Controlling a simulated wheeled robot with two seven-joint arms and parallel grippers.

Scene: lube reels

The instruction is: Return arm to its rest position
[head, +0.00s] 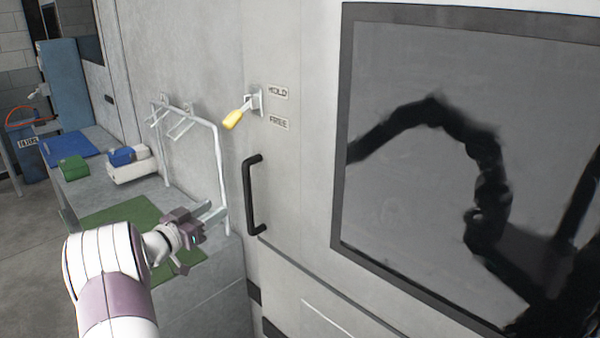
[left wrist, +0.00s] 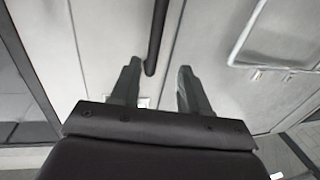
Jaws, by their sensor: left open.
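My left arm comes in from the lower left in the head view. Its gripper (head: 212,217) is over the grey bench, near the foot of a white wire rack and left of the black door handle (head: 252,195). In the left wrist view the two fingers of the left gripper (left wrist: 157,92) stand apart with nothing between them but the end of the black handle (left wrist: 156,35) beyond. I cannot tell the exact gap between gripper and handle. My right gripper is not in view.
A yellow-tipped lever (head: 233,119) sits beside the HOLD and FREE labels. The white wire rack (head: 220,165) stands close to the left gripper. A green mat (head: 125,212), a blue mat (head: 68,148) and small blue and green objects lie on the bench. A dark-framed window (head: 345,130) is at right.

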